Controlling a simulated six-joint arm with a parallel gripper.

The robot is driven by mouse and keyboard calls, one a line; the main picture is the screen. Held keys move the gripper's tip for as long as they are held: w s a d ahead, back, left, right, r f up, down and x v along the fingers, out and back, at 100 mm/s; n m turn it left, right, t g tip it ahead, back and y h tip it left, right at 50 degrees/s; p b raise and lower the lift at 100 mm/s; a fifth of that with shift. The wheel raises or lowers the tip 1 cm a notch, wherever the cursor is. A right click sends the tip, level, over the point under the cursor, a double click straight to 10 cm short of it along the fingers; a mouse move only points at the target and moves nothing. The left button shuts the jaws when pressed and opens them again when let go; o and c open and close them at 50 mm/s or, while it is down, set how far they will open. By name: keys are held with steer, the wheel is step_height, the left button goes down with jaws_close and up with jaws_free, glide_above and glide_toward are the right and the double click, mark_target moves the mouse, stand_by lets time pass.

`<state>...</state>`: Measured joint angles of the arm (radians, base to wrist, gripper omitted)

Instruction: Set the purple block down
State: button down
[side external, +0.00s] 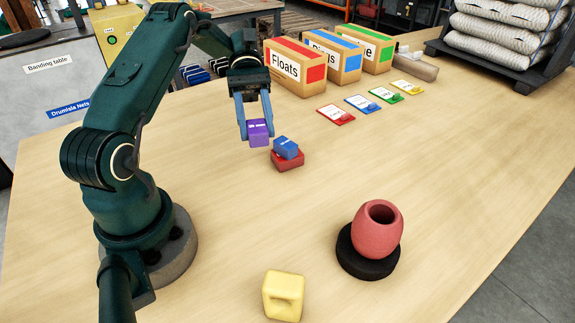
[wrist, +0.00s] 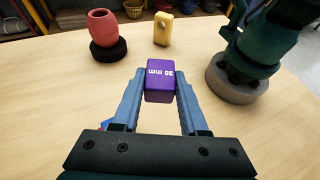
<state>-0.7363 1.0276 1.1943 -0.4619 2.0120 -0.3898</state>
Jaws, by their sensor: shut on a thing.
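The purple block (side external: 258,133) is between the fingertips of my gripper (side external: 256,121). In the wrist view the purple block (wrist: 160,84) shows "35 mm" on its upper face, and both blue fingers of my gripper (wrist: 160,90) press on its sides. The block appears held above the wooden table (side external: 210,215), but the exact gap below it is hard to tell. To its right in the side view, a blue block (side external: 288,147) sits on a red block (side external: 287,161), turned slightly against it. A small bit of blue and red shows behind the left finger in the wrist view.
A red pot (side external: 377,235) stands on a black round base (side external: 350,262). A yellow block (side external: 284,295) lies near the front. Labelled boxes (side external: 295,68) and several coloured cards (side external: 336,114) are at the back. The table left of the stack and in the middle is clear.

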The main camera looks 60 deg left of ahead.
steer(key=s+a+r+m+g+y, duration=0.25)
steer(key=s+a+m+y, duration=0.45)
steer(key=s+m+y, duration=0.4)
steer(key=s+a+r+m+g+y, duration=0.25)
steer(key=s+a+m+y, duration=0.45)
steer(key=s+m+y, duration=0.4)
glide_above(196, 164)
steer(key=shift+m+t, duration=0.3)
steer(key=shift+m, duration=0.1)
step_height(196, 164, down, 12)
steer(key=shift+f, duration=1.95)
steer(key=shift+f, duration=0.1)
steer(key=shift+c, duration=2.2)
jaws_free()
